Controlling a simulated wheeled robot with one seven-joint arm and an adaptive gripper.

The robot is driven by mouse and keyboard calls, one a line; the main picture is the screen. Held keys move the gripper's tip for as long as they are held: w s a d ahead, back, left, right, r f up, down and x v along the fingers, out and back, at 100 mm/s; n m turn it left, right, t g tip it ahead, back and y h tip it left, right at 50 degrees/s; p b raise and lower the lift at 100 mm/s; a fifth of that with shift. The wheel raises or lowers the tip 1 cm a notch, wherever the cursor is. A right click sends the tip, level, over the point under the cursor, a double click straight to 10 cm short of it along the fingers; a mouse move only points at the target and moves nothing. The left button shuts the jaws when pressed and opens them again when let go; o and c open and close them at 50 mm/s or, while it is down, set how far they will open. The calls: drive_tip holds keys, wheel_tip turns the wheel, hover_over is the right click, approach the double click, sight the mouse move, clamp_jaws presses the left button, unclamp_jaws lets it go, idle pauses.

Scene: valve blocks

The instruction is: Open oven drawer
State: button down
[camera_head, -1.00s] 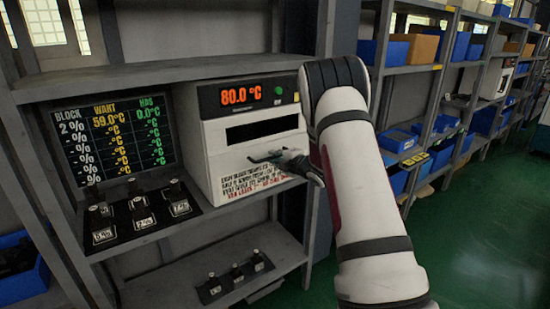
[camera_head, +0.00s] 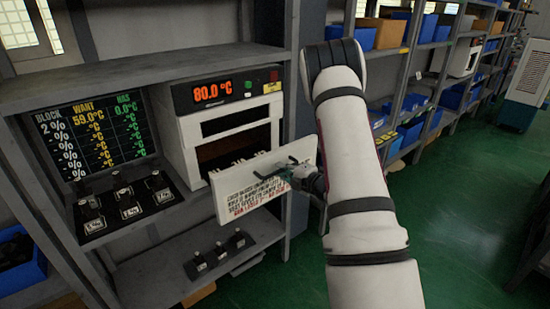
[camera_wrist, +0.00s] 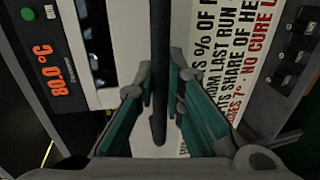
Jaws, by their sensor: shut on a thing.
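The white oven (camera_head: 190,150) stands on the shelf, its red display reading 80.0 °C. Its drawer front (camera_head: 232,200), a white panel with printed text, stands out from the oven body, and a dark opening with several small items shows behind it. The dark bar handle (camera_head: 290,166) is on the drawer front. My gripper (camera_head: 300,178) is at the handle. In the wrist view my gripper (camera_wrist: 163,100) has its teal-padded fingers on either side of the dark handle bar (camera_wrist: 160,60), shut on it. The drawer's inside is partly hidden.
A screen (camera_head: 95,135) and several valve blocks (camera_head: 120,205) stand on the shelf left of the oven. More small blocks (camera_head: 220,252) are on the lower shelf. Racks with blue bins (camera_head: 405,132) line the right. Green floor (camera_head: 450,200) is clear at the right.

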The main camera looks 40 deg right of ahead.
drive_tip(key=shift+p+v, duration=0.3)
drive_tip(key=shift+v, duration=0.65)
drive_tip(key=shift+f, duration=0.2)
drive_tip(key=c, duration=1.7)
unclamp_jaws()
drive_tip(key=shift+o, duration=0.2)
drive_tip(key=v, duration=1.2)
drive_tip(key=shift+w, duration=0.1)
